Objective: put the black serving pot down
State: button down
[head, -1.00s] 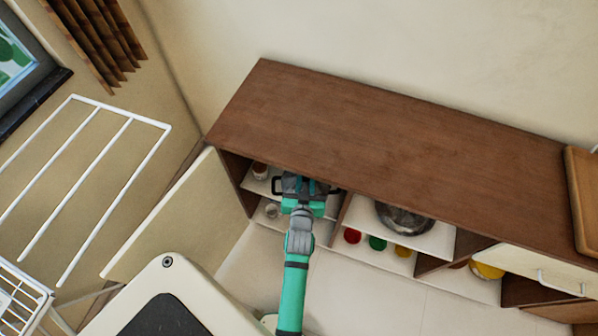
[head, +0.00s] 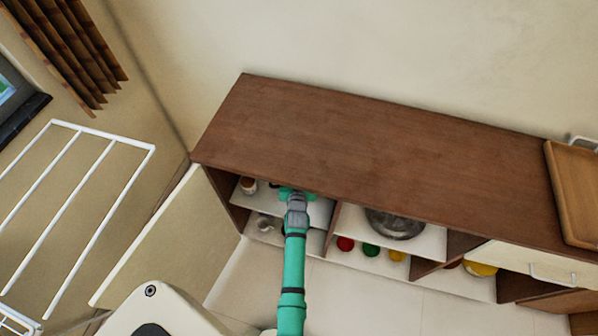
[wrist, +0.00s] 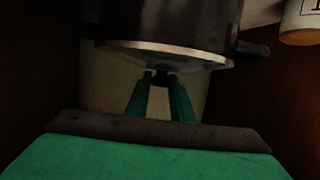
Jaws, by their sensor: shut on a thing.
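The black serving pot (wrist: 170,25) fills the top of the wrist view, with a pale metal band (wrist: 165,52) along its lower edge and a dark side handle (wrist: 252,48) at the right. My gripper (wrist: 160,80) is shut on the pot at a small dark part below that band. In the head view my gripper (head: 294,192) reaches into the left open compartment of the brown cabinet (head: 370,150), under its top. There the pot is almost wholly hidden by the cabinet top and my gripper. I cannot tell whether the pot touches the upper shelf (head: 253,205).
A small jar (head: 248,185) stands on the shelf left of my gripper. A white container (wrist: 302,20) shows close to the pot. A metal bowl (head: 395,224) sits in the compartment to the right. An open door (head: 165,240) stands at the left.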

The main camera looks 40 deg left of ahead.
jog(key=shift+w+a+f, duration=0.3)
jog(key=shift+a, duration=0.05)
notch_tip(320, 180, down, 2)
jog(key=shift+s+f, duration=0.1)
jog(key=shift+f, duration=0.05)
jog(key=shift+d+f, duration=0.1)
jog(key=shift+f, duration=0.25)
jog(key=c, duration=1.5)
grip_release()
jog(key=shift+f, duration=0.2)
jog(key=shift+c, duration=0.2)
jog(key=shift+w+d, duration=0.2)
jog(key=shift+d, duration=0.1)
jog(key=shift+s+a+r, duration=0.1)
jog(key=shift+s+a, duration=0.15)
jog(key=shift+a, duration=0.1)
jog(key=v, duration=1.1)
jog(key=shift+s+d+r, duration=0.15)
jog(key=shift+s+d, duration=0.05)
jog(key=shift+d, duration=0.2)
